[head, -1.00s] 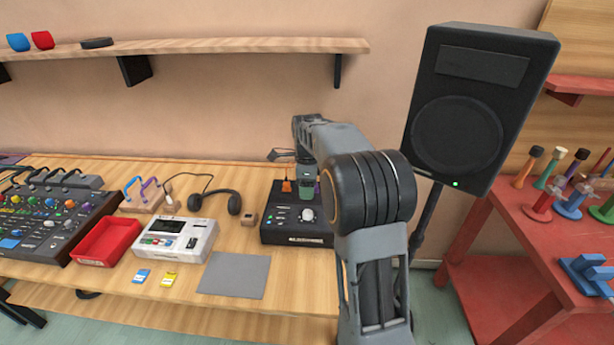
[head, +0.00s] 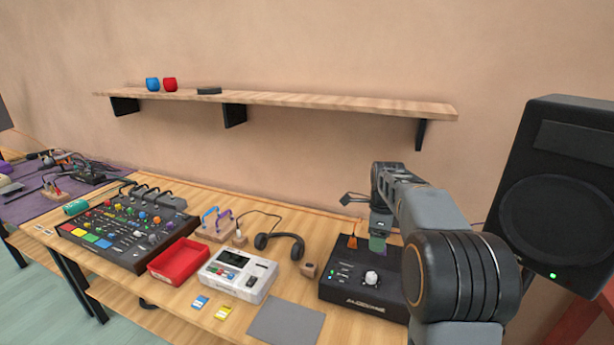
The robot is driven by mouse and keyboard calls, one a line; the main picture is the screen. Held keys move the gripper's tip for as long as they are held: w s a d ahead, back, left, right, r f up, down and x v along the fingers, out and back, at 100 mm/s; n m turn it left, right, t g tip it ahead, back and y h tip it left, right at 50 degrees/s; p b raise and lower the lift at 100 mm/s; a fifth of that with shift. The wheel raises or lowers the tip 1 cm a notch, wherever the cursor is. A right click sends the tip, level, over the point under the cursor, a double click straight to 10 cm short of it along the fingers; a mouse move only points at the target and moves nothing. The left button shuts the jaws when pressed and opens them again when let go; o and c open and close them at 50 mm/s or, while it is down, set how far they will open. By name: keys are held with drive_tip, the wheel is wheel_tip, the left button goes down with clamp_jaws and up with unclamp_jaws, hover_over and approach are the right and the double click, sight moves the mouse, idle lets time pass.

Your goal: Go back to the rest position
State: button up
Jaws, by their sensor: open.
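My arm reaches up from the lower right of the head view, bends at a big dark joint and extends back toward the wall. My gripper (head: 380,224) points down over the rear of a black box with a white knob (head: 371,278). It is open, and I see nothing held in it. Its fingertips are small and partly merge with a greenish piece (head: 377,243) behind the box's top, so I cannot tell whether they touch. An orange piece (head: 352,242) stands beside it at the box's back edge.
The wooden table also holds a grey mat (head: 286,322), a white device (head: 238,275), headphones (head: 280,245), a red tray (head: 178,262) and a mixer (head: 125,228). A shelf (head: 300,101) runs along the wall above. A tall black speaker (head: 560,190) stands at right.

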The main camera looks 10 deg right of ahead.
drive_tip(key=s+a+f+n+t, duration=0.1)
drive_tip(key=s+a+n, duration=0.4)
drive_tip(key=s+n, duration=0.6)
drive_tip(key=s+a+f+n+t, duration=0.2)
drive_tip(key=s+a+n, duration=0.3)
drive_tip(key=s+n, duration=0.6)
drive_tip(key=shift+a+n+t, duration=0.3)
drive_tip(key=shift+a+n, duration=0.1)
drive_tip(key=shift+n, duration=0.4)
drive_tip(key=shift+s, duration=0.1)
